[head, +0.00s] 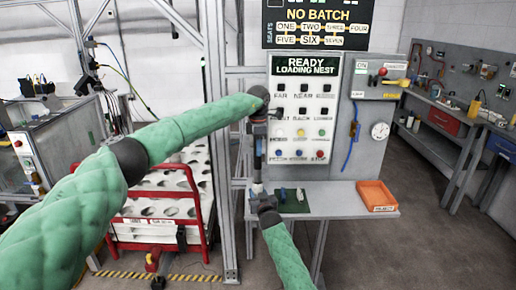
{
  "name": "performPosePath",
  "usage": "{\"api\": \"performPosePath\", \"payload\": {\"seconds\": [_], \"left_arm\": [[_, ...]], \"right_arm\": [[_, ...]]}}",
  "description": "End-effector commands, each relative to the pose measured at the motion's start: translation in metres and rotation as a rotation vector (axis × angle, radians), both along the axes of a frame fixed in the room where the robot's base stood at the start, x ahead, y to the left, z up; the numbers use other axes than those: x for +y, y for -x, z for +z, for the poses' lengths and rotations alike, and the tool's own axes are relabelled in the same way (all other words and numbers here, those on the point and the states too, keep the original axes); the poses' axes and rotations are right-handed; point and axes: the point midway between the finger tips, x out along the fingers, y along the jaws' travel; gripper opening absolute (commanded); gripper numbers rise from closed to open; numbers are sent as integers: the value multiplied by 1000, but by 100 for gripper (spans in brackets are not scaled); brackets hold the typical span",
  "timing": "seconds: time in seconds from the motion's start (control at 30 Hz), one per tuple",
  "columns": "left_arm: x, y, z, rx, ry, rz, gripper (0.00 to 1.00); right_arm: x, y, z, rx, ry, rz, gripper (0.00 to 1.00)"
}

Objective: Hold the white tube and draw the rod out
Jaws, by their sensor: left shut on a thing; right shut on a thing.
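My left gripper (257,168) points down from its wrist, in front of the left edge of the grey panel. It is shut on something. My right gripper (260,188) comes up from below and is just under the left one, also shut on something. The two grippers are nearly in one upright line and very close together. The white tube and the rod are too small and too covered by the grippers to tell apart. I cannot tell which gripper is on which.
A table (345,206) carries a dark green mat (293,207) with small pieces on it and an orange bin (375,194) at the right. A button panel (305,115) stands behind. Metal frame posts and a red-railed cart are at left. Floor right of the table is clear.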

Motion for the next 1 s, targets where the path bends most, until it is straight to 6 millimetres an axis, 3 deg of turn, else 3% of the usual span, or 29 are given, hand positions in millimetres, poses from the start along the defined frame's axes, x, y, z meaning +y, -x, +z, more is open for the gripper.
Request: {"api": "performPosePath", "payload": {"seconds": [0.7, 1.0], "left_arm": [[0, 0, 27, -1, 1, 0, 0], [0, 0, 30, 0, 0, 0, 0]], "right_arm": [[0, 0, 0, 1, 0, 0, 15], [0, 0, 0, 1, 0, 0, 15]]}}
